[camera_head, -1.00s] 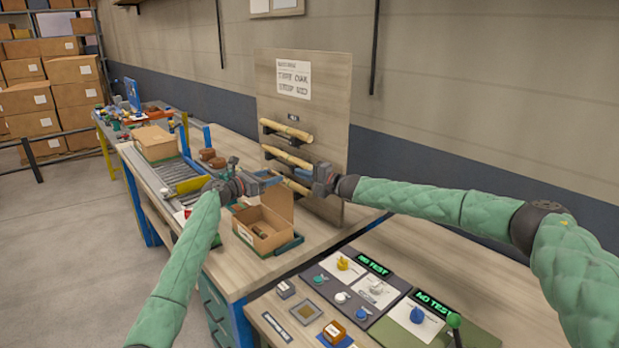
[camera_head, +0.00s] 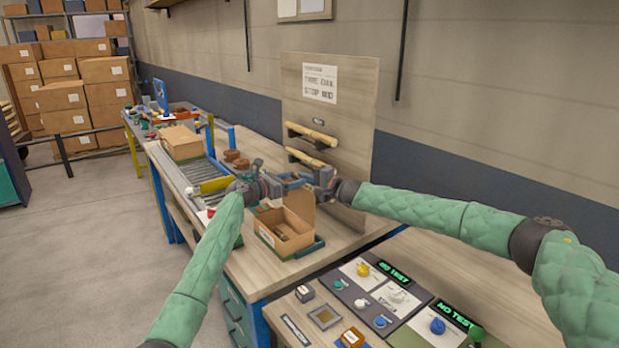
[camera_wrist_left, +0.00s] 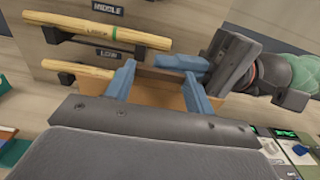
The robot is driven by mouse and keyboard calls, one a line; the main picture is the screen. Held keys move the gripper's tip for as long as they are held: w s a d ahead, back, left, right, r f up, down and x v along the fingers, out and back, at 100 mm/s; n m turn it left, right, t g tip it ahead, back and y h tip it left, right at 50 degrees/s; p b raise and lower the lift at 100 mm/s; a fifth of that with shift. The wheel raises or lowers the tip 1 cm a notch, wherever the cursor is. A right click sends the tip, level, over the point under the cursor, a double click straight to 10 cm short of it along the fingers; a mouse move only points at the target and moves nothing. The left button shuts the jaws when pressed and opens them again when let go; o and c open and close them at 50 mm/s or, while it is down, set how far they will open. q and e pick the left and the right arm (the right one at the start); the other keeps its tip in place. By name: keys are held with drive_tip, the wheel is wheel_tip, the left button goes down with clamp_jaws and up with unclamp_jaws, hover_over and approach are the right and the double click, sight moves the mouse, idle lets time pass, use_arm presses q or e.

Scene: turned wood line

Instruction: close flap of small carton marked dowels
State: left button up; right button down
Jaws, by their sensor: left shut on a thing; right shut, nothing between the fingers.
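My left gripper (camera_head: 284,180) is at the flap's top edge. In the left wrist view its blue fingers (camera_wrist_left: 158,92) straddle brown cardboard, which seems to be the flap. My right gripper (camera_head: 308,177) is shut and empty, just right of and very close to the left one. Its blue fingertips also show in the left wrist view (camera_wrist_left: 182,62). No dowels marking is readable on the carton.
An upright board (camera_head: 340,120) behind holds wooden rods, one (camera_head: 312,134) above another (camera_head: 311,160). Another carton (camera_head: 182,143) stands by the roller conveyor (camera_head: 172,175) at left. A test panel (camera_head: 372,290) with small coloured parts lies in front right.

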use_arm(q)
drive_tip(key=shift+f, duration=0.4)
